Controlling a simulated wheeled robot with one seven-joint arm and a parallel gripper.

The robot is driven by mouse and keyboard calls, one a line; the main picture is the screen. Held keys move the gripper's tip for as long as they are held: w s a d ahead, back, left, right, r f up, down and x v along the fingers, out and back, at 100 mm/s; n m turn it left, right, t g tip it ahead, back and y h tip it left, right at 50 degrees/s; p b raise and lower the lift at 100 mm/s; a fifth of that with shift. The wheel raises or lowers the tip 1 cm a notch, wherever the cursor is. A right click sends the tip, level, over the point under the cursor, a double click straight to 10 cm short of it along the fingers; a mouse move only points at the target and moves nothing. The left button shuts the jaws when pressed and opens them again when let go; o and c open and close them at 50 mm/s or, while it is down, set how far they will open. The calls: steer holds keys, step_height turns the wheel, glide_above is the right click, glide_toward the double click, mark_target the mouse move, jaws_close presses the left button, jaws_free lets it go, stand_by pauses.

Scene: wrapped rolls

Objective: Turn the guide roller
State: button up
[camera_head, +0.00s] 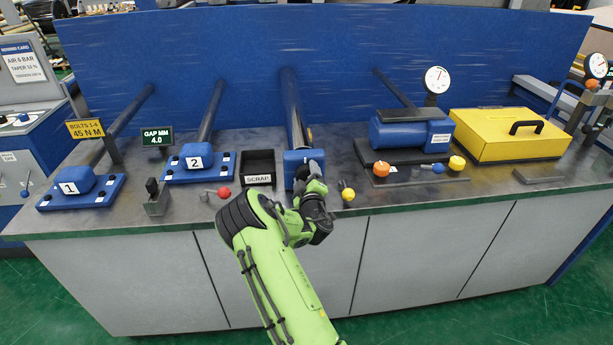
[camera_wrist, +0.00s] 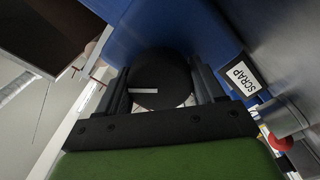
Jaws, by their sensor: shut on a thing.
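A long dark roller (camera_head: 293,108) runs back from a blue block (camera_head: 303,155) at the middle of the bench. My gripper (camera_head: 311,176) is at the front of this block, and my arm hides part of it. In the wrist view my gripper (camera_wrist: 160,88) has a finger on each side of a black round knob (camera_wrist: 160,75) and is shut on it. The knob has a short white mark, which lies nearly level in that view. The blue block (camera_wrist: 150,25) shows behind the knob. How the knob joins the roller is hidden.
Left are blue blocks marked 1 (camera_head: 77,180) and 2 (camera_head: 195,160), and a black SCRAP bin (camera_head: 259,164). A red knob (camera_head: 224,192) and a yellow knob (camera_head: 348,194) flank my gripper. A blue motor-like unit (camera_head: 405,133) and a yellow case (camera_head: 500,135) stand right.

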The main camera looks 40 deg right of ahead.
steer(key=n, duration=0.4)
steer(key=shift+n+p, duration=0.75)
steer(key=shift+n, duration=2.15)
steer(key=o, duration=1)
